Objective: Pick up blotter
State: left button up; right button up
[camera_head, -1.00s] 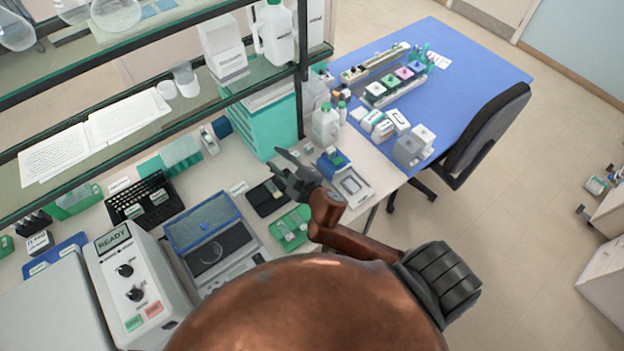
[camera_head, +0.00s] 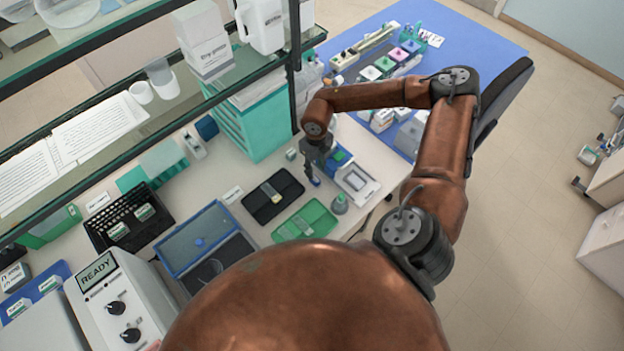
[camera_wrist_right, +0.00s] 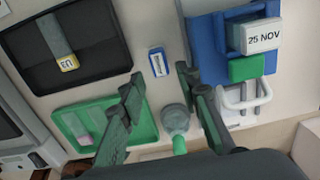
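I cannot tell for sure which item is the blotter. A small blue block with a white label (camera_wrist_right: 157,62) lies on the bench just beyond my right fingertips. My right gripper (camera_head: 315,168) points down over the bench between the black tray and the blue holder. In the wrist view its fingers (camera_wrist_right: 160,76) are spread, with nothing gripped. My left gripper is out of view.
A black tray (camera_head: 256,208) and a green tray (camera_head: 285,234), each with slides, lie left of the gripper. A blue holder (camera_wrist_right: 222,60) with a "25 NOV" card and a white tray (camera_head: 371,190) lie right. The glass shelf's post (camera_head: 296,60) stands behind.

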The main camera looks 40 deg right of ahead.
aim_at(315, 179)
jog(key=shift+d+f, duration=0.15)
jog(key=shift+f, duration=0.3)
jog(key=f, duration=0.2)
jog(key=f+p, duration=0.1)
jog(key=f, duration=0.1)
jog(key=f+p, duration=0.1)
jog(key=f, duration=0.1)
jog(key=shift+a, duration=0.25)
jog(key=shift+f, duration=0.35)
grip_shut()
